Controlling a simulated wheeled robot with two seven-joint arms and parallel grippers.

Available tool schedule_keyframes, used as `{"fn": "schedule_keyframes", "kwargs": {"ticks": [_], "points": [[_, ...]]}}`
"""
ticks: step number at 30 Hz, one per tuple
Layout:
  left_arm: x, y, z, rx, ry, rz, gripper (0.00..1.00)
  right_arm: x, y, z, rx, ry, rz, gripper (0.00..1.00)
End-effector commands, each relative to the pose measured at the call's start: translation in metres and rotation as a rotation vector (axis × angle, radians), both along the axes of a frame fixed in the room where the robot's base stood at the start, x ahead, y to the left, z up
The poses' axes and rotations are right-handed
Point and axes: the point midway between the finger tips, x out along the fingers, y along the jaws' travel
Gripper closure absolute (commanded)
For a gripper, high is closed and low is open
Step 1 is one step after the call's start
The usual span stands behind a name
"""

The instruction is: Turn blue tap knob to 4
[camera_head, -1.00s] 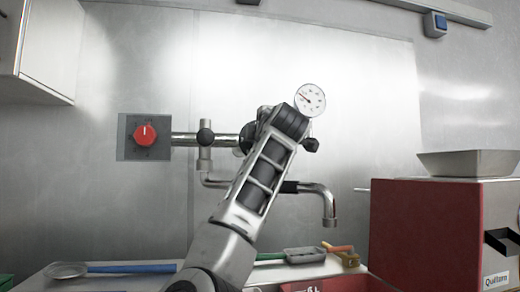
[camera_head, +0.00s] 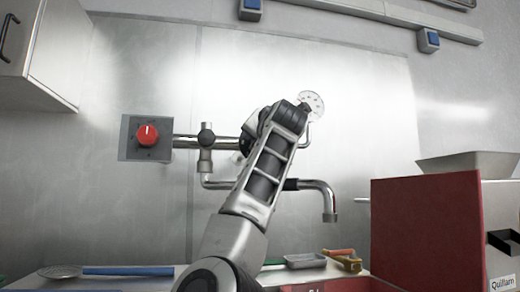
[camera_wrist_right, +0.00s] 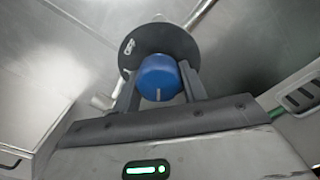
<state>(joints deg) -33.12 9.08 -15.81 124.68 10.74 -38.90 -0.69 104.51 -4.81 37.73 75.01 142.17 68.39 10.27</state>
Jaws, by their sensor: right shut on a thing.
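The blue tap knob (camera_wrist_right: 160,78) sits on a dark round dial plate (camera_wrist_right: 128,60) in the right wrist view. A pale index line shows on the knob's face. My right gripper (camera_wrist_right: 158,82) has one finger on each side of the knob and is shut on it. In the head view my right arm and gripper (camera_head: 285,118) reach up to the tap pipe and hide the blue knob. The red knob (camera_head: 147,135) is on a square grey plate at the left end of the pipe. The dial numbers are too small to read. My left gripper is not in view.
A round gauge (camera_head: 312,102) stands just beyond my right gripper. The tap spout (camera_head: 329,205) hangs to its right.

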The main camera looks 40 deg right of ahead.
Motion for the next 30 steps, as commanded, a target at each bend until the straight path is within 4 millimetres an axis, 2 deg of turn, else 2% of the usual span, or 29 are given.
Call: {"fn": "schedule_keyframes", "kwargs": {"ticks": [3, 7, 16, 30], "points": [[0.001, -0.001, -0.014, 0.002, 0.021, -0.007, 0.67, 0.001, 0.000, -0.005, -0.098, 0.059, 0.002, 0.81], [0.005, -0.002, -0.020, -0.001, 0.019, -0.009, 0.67, 0.000, -0.001, -0.005, -0.205, 0.120, 0.002, 0.81], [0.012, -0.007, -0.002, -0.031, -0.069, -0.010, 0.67, 0.000, -0.002, -0.005, -0.438, 0.249, 0.003, 0.81], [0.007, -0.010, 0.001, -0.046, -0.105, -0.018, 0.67, -0.001, -0.003, -0.005, -0.652, 0.369, 0.004, 0.81]]}}
